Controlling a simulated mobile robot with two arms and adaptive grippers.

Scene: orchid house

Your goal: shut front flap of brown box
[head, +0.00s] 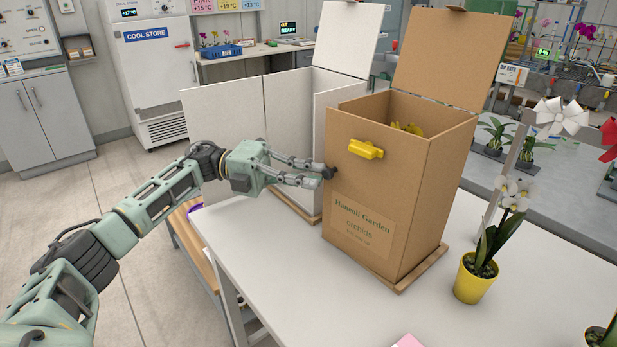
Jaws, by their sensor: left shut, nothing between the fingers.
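The brown box (437,205) stands upright on the white table, on a thin wooden base. Its front flap (362,195) carries a yellow handle (365,149) and a paper label. The flap stands upright, in line with the box's front, and I see no clear gap along its edges. The box's top lid (450,55) is raised, and something yellow shows inside. My left gripper (329,173) is shut and empty, its fingertips at the flap's left edge, below and left of the handle. They seem to touch the flap. My right gripper is out of view.
A white box (285,110) with a raised lid stands behind and left of the brown box. A white orchid in a yellow pot (474,280) stands to the right. The table (300,285) is clear in front. A pink item (408,342) lies at the bottom edge.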

